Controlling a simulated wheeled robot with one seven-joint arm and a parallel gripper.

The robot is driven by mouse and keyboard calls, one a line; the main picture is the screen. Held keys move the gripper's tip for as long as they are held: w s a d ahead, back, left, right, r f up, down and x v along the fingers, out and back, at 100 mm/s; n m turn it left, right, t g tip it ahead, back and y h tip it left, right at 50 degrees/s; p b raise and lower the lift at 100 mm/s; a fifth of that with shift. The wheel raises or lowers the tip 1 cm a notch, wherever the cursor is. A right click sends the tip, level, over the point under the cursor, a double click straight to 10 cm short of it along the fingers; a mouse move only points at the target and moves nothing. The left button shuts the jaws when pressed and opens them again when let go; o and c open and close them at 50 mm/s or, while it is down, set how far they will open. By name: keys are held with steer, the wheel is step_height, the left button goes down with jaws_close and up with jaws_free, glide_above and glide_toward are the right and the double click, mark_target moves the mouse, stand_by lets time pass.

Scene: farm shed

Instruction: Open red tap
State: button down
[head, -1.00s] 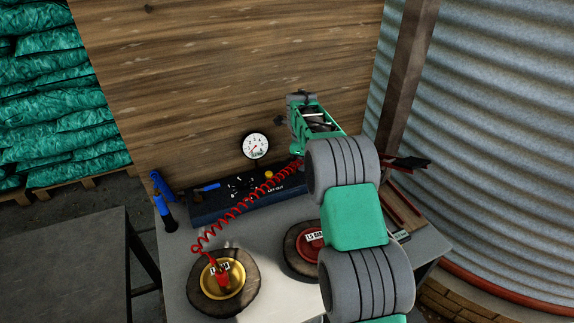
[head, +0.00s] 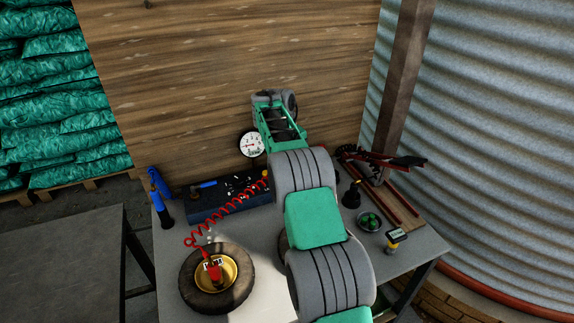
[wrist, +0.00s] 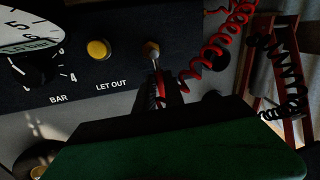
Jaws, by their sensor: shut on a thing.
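The red tap (wrist: 158,86) shows in the wrist view as a narrow red lever below a round metal pivot, on the dark control panel (wrist: 118,70), right of the yellow LET OUT button (wrist: 98,49). My gripper (wrist: 166,96) is at the tap, its dark jaws shut around the lever. The jaws are in shadow, and the lever's lower end is hidden by them and the green gripper body. In the head view the panel (head: 220,203) stands at the back of the bench, and my arm hides the tap and the gripper's fingertips.
A red coiled hose (head: 225,215) runs from the panel to a tyre with a gold rim (head: 190,290). A round gauge (head: 249,145) stands above the panel by the wooden wall.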

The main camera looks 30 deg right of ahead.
steer(key=shift+r, duration=0.1)
stand_by(0.5)
steer(key=c, duration=1.4)
jaws_free()
steer(key=shift+a, duration=0.1)
steer(key=shift+c, duration=0.2)
step_height(320, 180, up, 8)
steer(key=a+p, duration=0.1)
steer(key=p, duration=0.3)
steer(key=shift+a+f+p, duration=0.25)
steer(key=shift+p, duration=0.15)
